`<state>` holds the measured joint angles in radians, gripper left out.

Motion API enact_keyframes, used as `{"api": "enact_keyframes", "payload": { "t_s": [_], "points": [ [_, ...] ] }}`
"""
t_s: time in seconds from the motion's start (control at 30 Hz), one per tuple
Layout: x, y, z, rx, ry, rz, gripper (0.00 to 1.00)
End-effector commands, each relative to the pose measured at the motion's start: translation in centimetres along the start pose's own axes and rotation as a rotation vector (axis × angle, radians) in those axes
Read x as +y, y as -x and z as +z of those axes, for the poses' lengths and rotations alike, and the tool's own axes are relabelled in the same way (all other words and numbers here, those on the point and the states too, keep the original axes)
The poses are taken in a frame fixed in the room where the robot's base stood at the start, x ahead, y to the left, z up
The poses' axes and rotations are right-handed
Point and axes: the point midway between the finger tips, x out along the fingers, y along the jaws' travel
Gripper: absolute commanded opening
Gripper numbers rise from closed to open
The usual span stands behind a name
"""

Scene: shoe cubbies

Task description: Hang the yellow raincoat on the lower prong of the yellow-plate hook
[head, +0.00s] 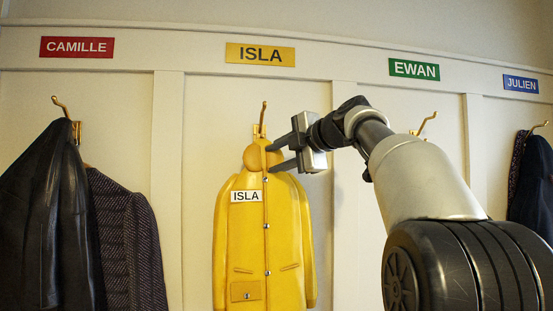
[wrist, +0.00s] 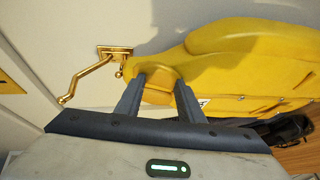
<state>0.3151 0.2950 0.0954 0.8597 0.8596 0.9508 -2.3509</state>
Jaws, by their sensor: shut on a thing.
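The yellow raincoat (head: 240,240), with a white ISLA tag, hangs upright in the head view under the yellow ISLA plate (head: 236,53). My gripper (head: 269,158) comes from the right and is shut on the raincoat's collar. In the wrist view, the fingers (wrist: 160,84) pinch the collar of the raincoat (wrist: 230,65). The brass hook (head: 263,108) is just above the collar. In the wrist view, the hook (wrist: 100,65) is left of the collar, its long upper prong reaching out. The short lower prong (wrist: 121,71) is close to the collar; I cannot tell whether the raincoat is on it.
A black jacket (head: 45,220) and dark tweed coat (head: 128,240) hang left under the red CAMILLE plate (head: 77,47). The hook (head: 428,122) under the green EWAN plate (head: 414,69) is partly behind my arm. A dark garment (head: 533,185) hangs far right, under JULIEN.

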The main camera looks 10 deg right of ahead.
Motion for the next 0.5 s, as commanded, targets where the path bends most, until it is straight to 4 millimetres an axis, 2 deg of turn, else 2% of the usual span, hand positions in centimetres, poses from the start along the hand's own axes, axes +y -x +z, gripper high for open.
{"api": "enact_keyframes", "payload": {
  "t_s": [0.47,0.5],
  "points": [
    [0.16,0.07,-0.04,0.000,0.001,0.003,0.00],
    [0.16,0.07,-0.04,0.000,0.001,0.003,0.38]
  ]
}}
